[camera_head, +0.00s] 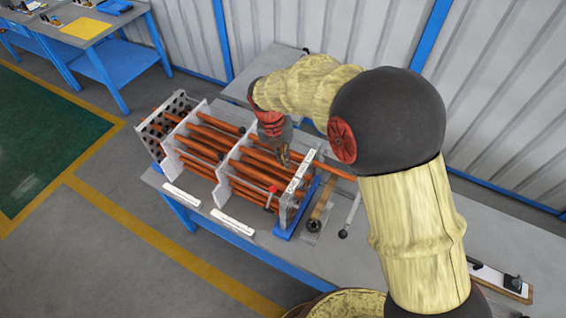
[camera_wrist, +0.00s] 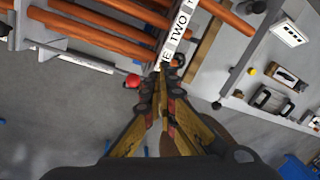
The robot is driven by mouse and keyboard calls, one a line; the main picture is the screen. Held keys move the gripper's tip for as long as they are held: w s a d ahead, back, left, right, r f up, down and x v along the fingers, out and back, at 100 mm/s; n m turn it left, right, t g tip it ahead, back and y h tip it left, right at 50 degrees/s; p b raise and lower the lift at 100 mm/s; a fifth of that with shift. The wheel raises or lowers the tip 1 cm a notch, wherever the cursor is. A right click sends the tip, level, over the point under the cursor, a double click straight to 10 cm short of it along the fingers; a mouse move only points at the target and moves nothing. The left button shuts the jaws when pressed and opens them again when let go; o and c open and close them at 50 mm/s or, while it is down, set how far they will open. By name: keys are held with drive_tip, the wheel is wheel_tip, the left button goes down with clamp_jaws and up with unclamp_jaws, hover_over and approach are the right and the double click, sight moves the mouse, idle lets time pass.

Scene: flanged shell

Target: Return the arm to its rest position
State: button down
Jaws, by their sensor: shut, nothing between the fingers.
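My arm reaches over the bench from the right in the head view. My gripper (camera_head: 284,158) points down above the right part of a rack of orange tubes (camera_head: 205,150), close over the tubes. In the wrist view my gripper (camera_wrist: 162,72) has its fingertips together with nothing between them. I cannot tell whether the fingers touch the rack.
The tubes pass through white plates (camera_head: 222,185) on the grey bench (camera_head: 180,190). A wooden-handled tool (camera_head: 320,205) and a rod (camera_head: 351,215) lie right of the rack. A corrugated wall (camera_head: 310,30) stands behind. Another blue bench (camera_head: 100,50) is at the far left.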

drive_tip(key=shift+w, duration=0.1)
idle(0.3)
drive_tip(key=s+d+r+n+t+y+b, duration=0.1)
drive_tip(key=s+d+n+t+b, duration=0.1)
drive_tip(key=s+d+n+b, duration=0.8)
drive_tip(key=s+d+n+t+y+b, duration=0.1)
drive_tip(key=s+d+n+t+b, duration=0.2)
drive_tip(key=s+d+n+b, duration=0.7)
drive_tip(key=s+d+n, duration=0.3)
drive_tip(key=n, duration=1.2)
drive_tip(key=shift+s+d+r, duration=0.3)
drive_tip(key=shift+s+r, duration=0.05)
